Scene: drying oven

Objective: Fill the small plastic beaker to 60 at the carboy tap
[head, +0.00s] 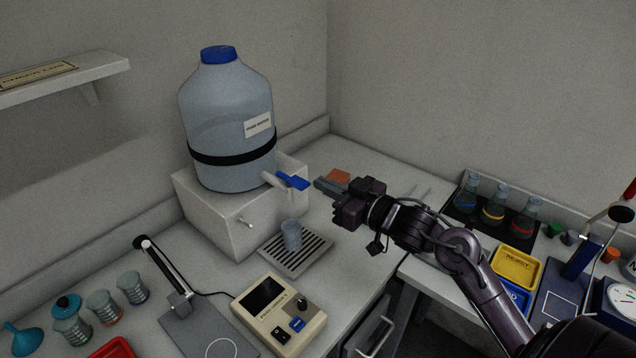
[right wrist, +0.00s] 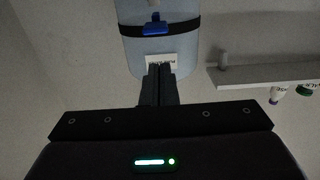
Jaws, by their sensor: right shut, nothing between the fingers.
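The carboy (head: 226,125), a large bluish bottle with a blue cap and black strap, stands on a white box. Its tap (head: 288,180) has a blue lever and points right. The carboy and a blue part also show in the right wrist view (right wrist: 180,50). The small plastic beaker (head: 291,235) stands upright on the drip tray (head: 318,249) below the tap; its fill level is too small to read. My right gripper (head: 322,186) is shut and empty, just right of the tap lever, with a small gap visible. My left gripper is not in view.
A beige instrument (head: 279,314) and a grey stand (head: 195,330) are in front of the tray. Flasks (head: 494,211) and yellow and blue trays (head: 517,266) are at right. A shelf (head: 65,77) hangs upper left.

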